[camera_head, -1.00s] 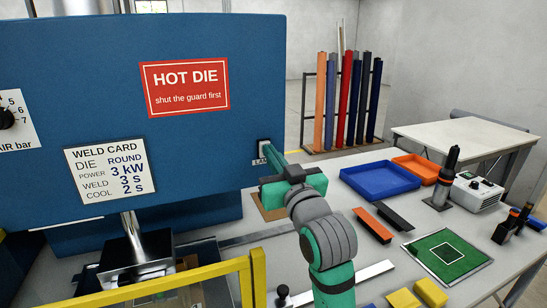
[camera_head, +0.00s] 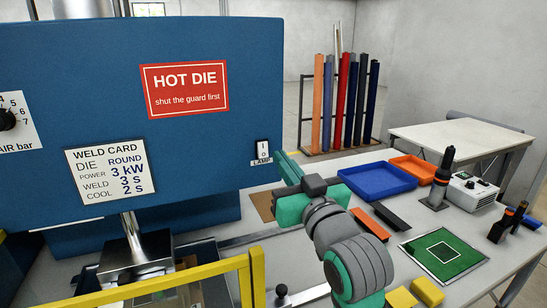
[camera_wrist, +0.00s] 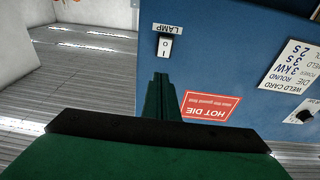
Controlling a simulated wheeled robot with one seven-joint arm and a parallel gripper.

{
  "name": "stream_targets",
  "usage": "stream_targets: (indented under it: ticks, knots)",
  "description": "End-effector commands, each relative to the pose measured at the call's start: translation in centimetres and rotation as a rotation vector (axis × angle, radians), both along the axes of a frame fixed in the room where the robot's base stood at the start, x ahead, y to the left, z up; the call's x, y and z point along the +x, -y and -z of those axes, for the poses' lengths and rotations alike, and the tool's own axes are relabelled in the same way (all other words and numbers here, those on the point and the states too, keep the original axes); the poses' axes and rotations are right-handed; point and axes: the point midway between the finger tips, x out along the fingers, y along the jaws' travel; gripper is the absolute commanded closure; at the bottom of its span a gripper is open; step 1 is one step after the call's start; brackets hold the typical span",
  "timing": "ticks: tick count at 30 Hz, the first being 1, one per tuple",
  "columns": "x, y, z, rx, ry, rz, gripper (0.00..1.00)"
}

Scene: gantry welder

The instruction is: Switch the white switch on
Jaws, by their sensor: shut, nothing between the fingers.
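The white switch (camera_head: 262,149) is on the lower right of the blue panel, just above a LAMP label. It is a small rocker marked I at the top and O below; I cannot tell which end is pressed in. It also shows upside down in the wrist view (camera_wrist: 165,47). My gripper (camera_head: 281,156) is shut and empty, with its green fingers just right of the switch and slightly below it. In the wrist view the fingertips (camera_wrist: 160,76) are a short way from the switch, apparently not touching it.
The blue panel (camera_head: 220,50) carries a red HOT DIE sign (camera_head: 185,88) and a white weld card (camera_head: 108,168). A yellow rail (camera_head: 190,282) runs across the front. Blue (camera_head: 378,192) and orange (camera_head: 412,169) trays and a green mat (camera_head: 470,250) are on the bench.

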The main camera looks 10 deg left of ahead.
Motion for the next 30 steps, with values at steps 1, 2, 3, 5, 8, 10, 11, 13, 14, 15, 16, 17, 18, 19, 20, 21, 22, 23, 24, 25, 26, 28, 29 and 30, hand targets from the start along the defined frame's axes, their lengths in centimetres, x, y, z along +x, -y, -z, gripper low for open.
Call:
stream_targets:
  ticks: [1,2,3,5,8,10,11,13,14,15,16,17,18,19,20,21,22,23,24,25,26,28,29,30]
  knots:
    - [-0.9,0.7,-0.2,-0.001,0.004,0.002,1.00]
    - [-1.4,1.0,-0.3,-0.001,0.003,0.001,1.00]
    - [-2.0,1.4,-0.5,0.000,0.005,0.002,1.00]
    - [-2.8,2.0,-0.6,0.000,0.003,0.002,1.00]
    - [-3.9,2.6,-0.8,0.000,0.003,0.001,1.00]
    - [-4.4,3.0,-0.9,-0.001,0.003,0.000,1.00]
    - [-4.6,3.1,-1.0,0.000,0.003,0.001,1.00]
    - [-4.9,3.3,-1.0,0.000,0.003,0.001,1.00]
    - [-4.9,3.4,-1.0,0.000,0.001,0.001,1.00]
    - [-5.0,3.4,-1.0,0.000,0.001,0.001,1.00]
    - [-5.0,3.4,-1.0,0.000,0.001,0.000,1.00]
    - [-5.1,3.4,-1.0,0.000,0.001,0.000,1.00]
    - [-5.1,3.4,-1.0,0.000,0.001,0.000,1.00]
    - [-5.1,3.4,-1.0,0.000,0.001,0.000,1.00]
    - [-5.1,3.4,-1.0,0.000,0.001,0.000,1.00]
    - [-5.0,3.4,-1.0,0.000,0.001,0.000,1.00]
    - [-5.1,3.4,-1.0,0.000,0.001,0.000,1.00]
    - [-5.0,3.4,-1.0,0.000,0.001,0.001,1.00]
    - [-5.0,3.5,-1.0,0.000,0.001,0.001,1.00]
    - [-5.0,3.5,-1.0,0.000,0.001,0.001,1.00]
    - [-5.0,3.5,-1.0,0.000,0.001,0.001,1.00]
    - [-5.1,3.4,-1.0,0.000,0.001,0.000,1.00]
    - [-5.1,3.3,-1.0,0.000,0.001,-0.001,1.00]
    - [-5.1,3.3,-1.0,0.000,0.001,-0.001,1.00]
